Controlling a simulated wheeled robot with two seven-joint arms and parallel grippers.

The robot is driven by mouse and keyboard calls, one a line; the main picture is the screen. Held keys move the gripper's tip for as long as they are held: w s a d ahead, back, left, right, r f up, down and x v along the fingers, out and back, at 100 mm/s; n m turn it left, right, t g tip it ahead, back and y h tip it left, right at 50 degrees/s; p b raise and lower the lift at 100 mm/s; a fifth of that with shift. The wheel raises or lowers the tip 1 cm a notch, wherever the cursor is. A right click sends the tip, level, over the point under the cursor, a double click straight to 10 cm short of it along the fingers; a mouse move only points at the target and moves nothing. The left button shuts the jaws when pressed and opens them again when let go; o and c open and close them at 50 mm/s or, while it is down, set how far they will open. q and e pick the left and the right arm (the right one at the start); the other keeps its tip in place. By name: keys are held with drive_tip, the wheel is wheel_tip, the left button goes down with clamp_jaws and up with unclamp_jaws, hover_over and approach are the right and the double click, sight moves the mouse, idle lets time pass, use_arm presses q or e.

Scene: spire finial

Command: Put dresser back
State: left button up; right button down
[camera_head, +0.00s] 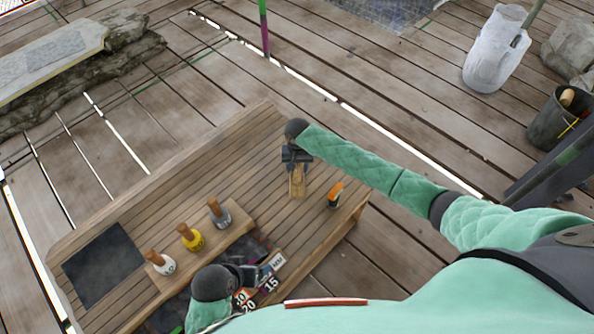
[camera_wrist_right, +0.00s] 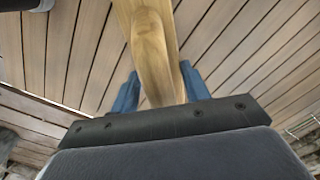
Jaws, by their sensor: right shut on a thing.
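The dresser appears to be the pale wooden tool (camera_head: 297,183) below my right gripper (camera_head: 296,160), over the far right part of the bench. In the right wrist view it is a smooth, rounded wooden piece (camera_wrist_right: 152,50) between the two blue fingers of my right gripper (camera_wrist_right: 160,90), which is shut on it. Whether its lower end touches the bench I cannot tell. My left gripper (camera_head: 252,276) is low at the bench's near side, beside some numbered pieces (camera_head: 268,284). Its fingers are too small to read.
The slatted wooden bench (camera_head: 160,200) holds a dark square mat (camera_head: 104,264), and a board with white (camera_head: 162,264), yellow (camera_head: 191,238) and grey (camera_head: 219,214) wooden-handled pieces. An orange-topped item (camera_head: 334,196) stands right of the dresser. A bucket (camera_head: 556,122) is at far right.

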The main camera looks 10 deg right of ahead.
wheel_tip(320, 180, down, 3)
drive_tip(key=shift+r, duration=0.1)
use_arm(q)
drive_tip(key=shift+r, duration=0.45)
use_arm(e)
drive_tip(key=c, duration=0.7)
unclamp_jaws()
use_arm(q)
drive_tip(key=shift+a, duration=0.1)
